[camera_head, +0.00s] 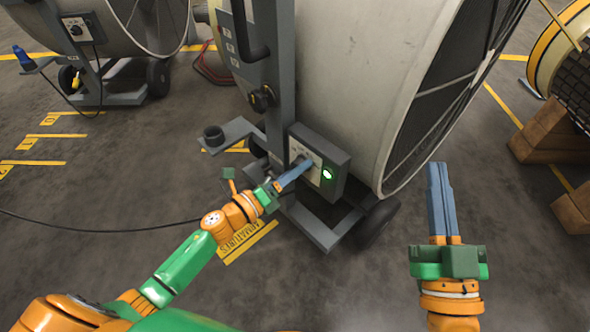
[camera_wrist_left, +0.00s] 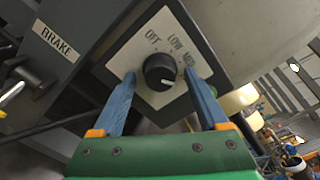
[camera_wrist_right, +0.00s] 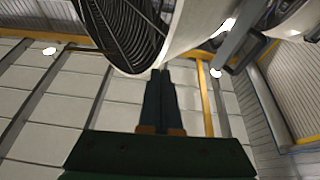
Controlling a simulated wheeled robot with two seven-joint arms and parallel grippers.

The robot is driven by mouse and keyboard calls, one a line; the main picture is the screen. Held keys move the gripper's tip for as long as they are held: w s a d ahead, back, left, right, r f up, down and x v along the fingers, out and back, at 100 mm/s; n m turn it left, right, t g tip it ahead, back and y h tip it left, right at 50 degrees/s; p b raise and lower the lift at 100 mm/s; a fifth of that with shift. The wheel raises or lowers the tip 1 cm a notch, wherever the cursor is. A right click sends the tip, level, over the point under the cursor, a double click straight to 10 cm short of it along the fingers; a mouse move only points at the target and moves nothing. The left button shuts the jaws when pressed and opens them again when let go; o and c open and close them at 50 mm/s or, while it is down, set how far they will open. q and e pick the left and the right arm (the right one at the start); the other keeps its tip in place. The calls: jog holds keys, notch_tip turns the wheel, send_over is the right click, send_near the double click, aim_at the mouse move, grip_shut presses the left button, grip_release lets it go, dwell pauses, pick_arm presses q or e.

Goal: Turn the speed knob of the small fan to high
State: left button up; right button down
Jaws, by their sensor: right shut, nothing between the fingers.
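The small fan's control box (camera_head: 335,165) has a lit green light and a pale dial plate. In the left wrist view the black speed knob (camera_wrist_left: 158,72) sits on this plate (camera_wrist_left: 150,40), with OFF, LOW and MED readable. The knob's white mark points to the right and slightly down; any label there is hidden by a finger. My left gripper (camera_head: 304,166) is at the plate, its blue fingers on either side of the knob with visible gaps, open. In the head view it covers most of the knob. My right gripper (camera_head: 438,168) is shut and empty, right of the fan.
The fan's large drum (camera_head: 350,70) rises behind the box on a grey wheeled stand (camera_head: 315,225). Another fan (camera_head: 90,50) stands at the upper left, and wooden blocks (camera_head: 545,130) lie at the right. A black cable (camera_head: 100,230) runs across the floor.

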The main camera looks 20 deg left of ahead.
pick_arm(q)
jog(key=shift+s, duration=0.1)
jog(key=p+v, duration=0.1)
jog(key=v, duration=0.6)
pick_arm(e)
notch_tip(320, 180, down, 8)
jog(key=w+g+h, duration=0.1)
jog(key=g, duration=0.3)
jog(key=shift+w+d+g+h, duration=0.2)
jog(key=shift+d+g+h, duration=0.1)
jog(key=shift+d+h, duration=0.15)
pick_arm(q)
jog(key=shift+r, duration=0.1)
